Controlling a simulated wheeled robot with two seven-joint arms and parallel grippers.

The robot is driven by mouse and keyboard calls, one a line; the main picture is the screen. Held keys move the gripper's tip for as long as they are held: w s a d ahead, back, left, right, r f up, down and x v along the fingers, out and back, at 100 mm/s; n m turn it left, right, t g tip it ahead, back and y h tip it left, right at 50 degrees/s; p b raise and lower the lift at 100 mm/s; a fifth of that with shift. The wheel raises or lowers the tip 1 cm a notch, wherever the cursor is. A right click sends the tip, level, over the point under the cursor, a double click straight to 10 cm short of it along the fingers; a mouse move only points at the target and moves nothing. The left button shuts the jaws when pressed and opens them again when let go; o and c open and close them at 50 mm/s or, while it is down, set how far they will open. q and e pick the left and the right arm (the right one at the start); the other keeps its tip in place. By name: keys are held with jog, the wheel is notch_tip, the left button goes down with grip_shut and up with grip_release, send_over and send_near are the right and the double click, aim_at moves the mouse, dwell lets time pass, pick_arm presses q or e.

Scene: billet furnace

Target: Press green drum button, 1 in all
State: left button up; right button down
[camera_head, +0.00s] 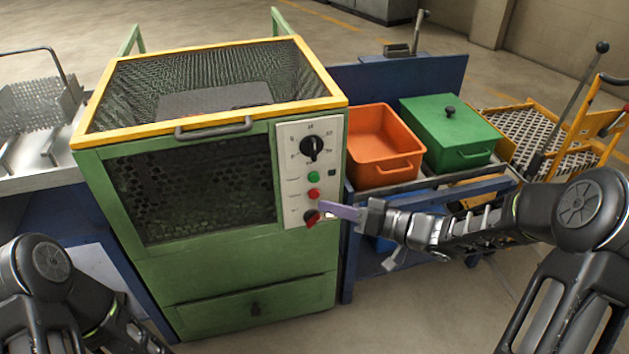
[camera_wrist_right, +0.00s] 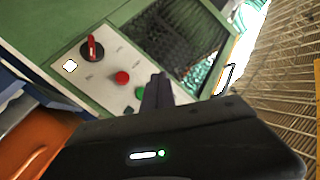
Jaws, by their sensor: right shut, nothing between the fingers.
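The green drum button (camera_head: 313,176) is a small round green button on the pale control panel (camera_head: 293,160) of the green machine. It also shows in the right wrist view (camera_wrist_right: 141,93), just left of the fingers. My right gripper (camera_head: 326,209) is shut and empty. In the head view its fingertips overlap the panel's lower right edge, below and right of the green button; the exact gap to the panel is unclear. A red button (camera_head: 314,194) sits just below the green one. My left arm shows at the lower left, but its gripper is out of view.
A red knob (camera_head: 311,217) lies below the red button, close to my right fingertips. A black dial (camera_head: 312,148) is above. An orange bin (camera_head: 383,145) and a green lidded box (camera_head: 449,131) stand right of the machine (camera_head: 230,270).

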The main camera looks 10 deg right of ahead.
aim_at(314, 177)
jog(key=w, duration=0.6)
jog(key=shift+a, duration=0.15)
jog(key=shift+w, duration=0.15)
dwell(1.8)
jog(key=shift+w+p, duration=0.3)
jog(key=shift+p, duration=0.1)
